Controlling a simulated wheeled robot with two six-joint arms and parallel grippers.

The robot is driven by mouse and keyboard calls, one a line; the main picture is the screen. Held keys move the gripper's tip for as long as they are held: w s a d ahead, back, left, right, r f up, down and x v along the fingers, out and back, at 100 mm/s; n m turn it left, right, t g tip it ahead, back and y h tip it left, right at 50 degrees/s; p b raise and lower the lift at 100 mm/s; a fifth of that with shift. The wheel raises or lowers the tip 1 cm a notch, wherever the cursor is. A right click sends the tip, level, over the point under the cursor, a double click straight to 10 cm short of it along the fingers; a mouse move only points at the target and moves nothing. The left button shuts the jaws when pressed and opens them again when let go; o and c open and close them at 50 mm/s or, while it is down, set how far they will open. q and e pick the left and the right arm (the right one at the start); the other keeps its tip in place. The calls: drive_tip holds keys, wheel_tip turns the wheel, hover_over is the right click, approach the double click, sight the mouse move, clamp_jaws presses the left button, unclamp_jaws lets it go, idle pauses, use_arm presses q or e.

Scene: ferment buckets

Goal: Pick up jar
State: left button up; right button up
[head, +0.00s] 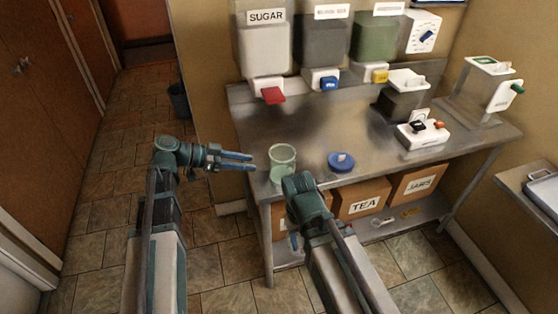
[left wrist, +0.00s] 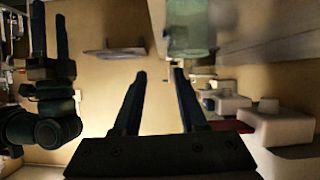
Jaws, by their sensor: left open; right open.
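A pale green, see-through jar (head: 282,158) stands upright near the left front edge of the steel table. My left gripper (head: 251,161) is open and empty, just left of the jar, its fingers pointing at it without touching. In the left wrist view the open fingers (left wrist: 160,73) show, with the greenish jar (left wrist: 190,30) beyond the right finger. My right arm's wrist is in front of the table's front edge, just right of the jar. In the left wrist view the right gripper (left wrist: 50,20) is open and empty at the left side. A blue lid (head: 341,161) lies right of the jar.
The steel table (head: 300,115) is clear behind the jar. Dispensers, one labelled SUGAR (head: 264,40), hang along the back wall. A white device (head: 422,134) stands on the right. Cardboard boxes marked TEA (head: 362,198) and JARS (head: 418,181) sit on the lower shelf.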

use_arm(q)
drive_tip(key=w+a+r, duration=0.1)
drive_tip(key=b, duration=0.3)
approach(282, 164)
drive_tip(key=d, duration=0.4)
drive_tip(key=shift+w+d+f+m, duration=0.15)
drive_tip(key=shift+w+f+m, duration=0.2)
drive_tip(key=shift+w, duration=0.2)
drive_tip(key=shift+f, duration=0.1)
drive_tip(key=b+x, duration=0.2)
drive_tip(key=x, duration=0.3)
drive_tip(key=shift+w, duration=0.2)
clamp_jaws()
idle(0.6)
